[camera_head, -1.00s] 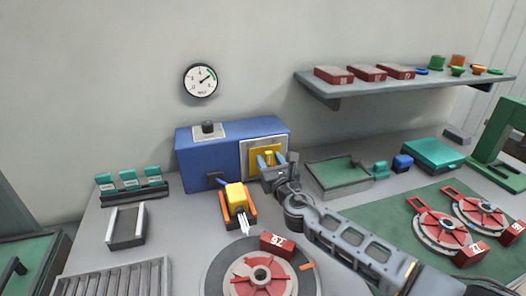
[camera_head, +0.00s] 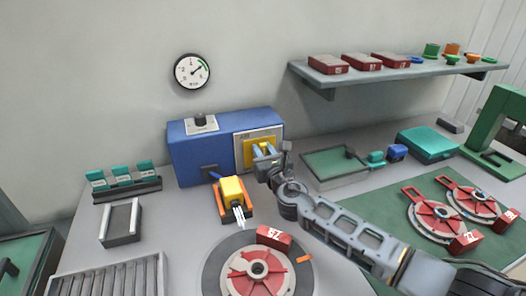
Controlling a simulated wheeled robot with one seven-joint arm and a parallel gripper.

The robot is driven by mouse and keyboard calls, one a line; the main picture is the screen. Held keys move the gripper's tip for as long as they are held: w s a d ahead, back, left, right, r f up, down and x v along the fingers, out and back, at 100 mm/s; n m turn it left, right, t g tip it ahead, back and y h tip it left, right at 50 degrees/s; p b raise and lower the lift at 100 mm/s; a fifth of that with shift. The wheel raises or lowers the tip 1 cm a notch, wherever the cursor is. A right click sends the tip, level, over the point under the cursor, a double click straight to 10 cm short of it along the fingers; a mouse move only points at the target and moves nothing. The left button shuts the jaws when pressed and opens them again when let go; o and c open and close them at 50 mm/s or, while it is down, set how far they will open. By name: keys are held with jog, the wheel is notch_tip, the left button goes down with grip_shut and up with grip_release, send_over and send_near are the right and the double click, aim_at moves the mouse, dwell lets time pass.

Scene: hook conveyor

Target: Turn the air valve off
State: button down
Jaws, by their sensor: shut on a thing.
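The air valve is a yellow plate (camera_head: 247,152) on a pale panel on the front of the blue box (camera_head: 190,150).
A black knob (camera_head: 200,120) sits on top of the box. A yellow-and-orange tool (camera_head: 232,191) stands in front of it. A green tray (camera_head: 335,164) is close on the right. A turntable (camera_head: 222,272) with a red disc is in front. A shelf (camera_head: 380,77) hangs at upper right.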

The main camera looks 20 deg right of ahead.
jog(key=shift+d+m, duration=0.1)
jog(key=shift+m, duration=0.2)
jog(key=m+b, duration=0.1)
jog(key=m, duration=0.2)
jog(key=shift+d+f+b, duration=0.15)
jog(key=shift+d+b, duration=0.15)
jog(key=shift+b, duration=0.1)
jog(key=m, duration=0.3)
jog(key=d+f+m+b, duration=0.1)
jog(key=m, duration=0.3)
jog(key=m+b, duration=0.1)
jog(key=m, duration=0.2)
jog(key=shift+d+f, duration=0.2)
jog(key=shift+d, duration=0.1)
jog(key=shift+d+f+m+b, duration=0.1)
jog(key=shift+f+m+b, duration=0.2)
jog(key=shift+m, duration=0.75)
jog(key=shift+f+m+b, duration=0.1)
jog(key=shift+m+b, duration=0.25)
jog(key=shift+m, duration=0.7)
jog(key=c, duration=1)
grip_release()
jog(key=shift+o, duration=0.2)
jog(key=shift+s, duration=0.1)
